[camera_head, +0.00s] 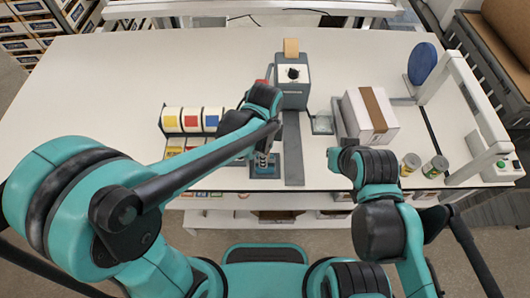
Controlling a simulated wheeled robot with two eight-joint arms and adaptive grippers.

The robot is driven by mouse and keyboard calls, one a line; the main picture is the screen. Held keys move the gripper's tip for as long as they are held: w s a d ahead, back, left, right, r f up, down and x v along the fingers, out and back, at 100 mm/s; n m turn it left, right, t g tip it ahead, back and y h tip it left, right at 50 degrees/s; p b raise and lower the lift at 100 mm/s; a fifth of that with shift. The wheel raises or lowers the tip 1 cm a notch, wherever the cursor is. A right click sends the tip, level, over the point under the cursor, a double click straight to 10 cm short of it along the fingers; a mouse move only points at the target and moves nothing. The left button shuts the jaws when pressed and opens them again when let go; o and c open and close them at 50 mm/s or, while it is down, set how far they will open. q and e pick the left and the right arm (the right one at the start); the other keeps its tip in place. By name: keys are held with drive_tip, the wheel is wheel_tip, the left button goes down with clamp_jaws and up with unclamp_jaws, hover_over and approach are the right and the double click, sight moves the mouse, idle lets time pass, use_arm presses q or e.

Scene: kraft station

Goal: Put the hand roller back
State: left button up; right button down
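My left arm reaches over the table, and its gripper (264,148) is just above a small blue holder (265,172) at the table's front edge. A grey metallic part shows between the gripper and the holder. It may be the hand roller, but the arm hides most of it and I cannot tell whether the fingers are shut on it. My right gripper (336,158) is low over the front of the table, in front of the white box. Its fingers are too small and dark to read.
A grey dispenser (292,82) stands behind the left wrist, with a dark strip (293,150) running forward. Label rolls (191,120) stand left. A white box (370,115) with brown tape, two small cans (410,164) and a frame with a blue disc (422,63) are right. The far left table is clear.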

use_arm(q)
drive_tip(key=shift+r, duration=0.2)
wheel_tip(320, 180, up, 12)
drive_tip(key=p, duration=0.3)
drive_tip(key=s+a+n+t, duration=0.2)
drive_tip(key=a+n+t, duration=0.1)
drive_tip(key=a+n, duration=0.6)
drive_tip(key=s+a+n+t, duration=0.3)
drive_tip(key=a+n+t, duration=0.1)
drive_tip(key=a+n, duration=0.5)
drive_tip(key=shift+r+n, duration=0.25)
drive_tip(key=shift+n, duration=0.65)
use_arm(e)
wheel_tip(320, 180, up, 3)
drive_tip(key=shift+r, duration=0.1)
use_arm(q)
drive_tip(key=shift+d+f, duration=0.1)
wheel_tip(320, 180, down, 12)
drive_tip(key=b, duration=1.2)
drive_tip(key=shift+s, duration=0.1)
use_arm(e)
wheel_tip(320, 180, down, 12)
drive_tip(key=shift+f, duration=0.1)
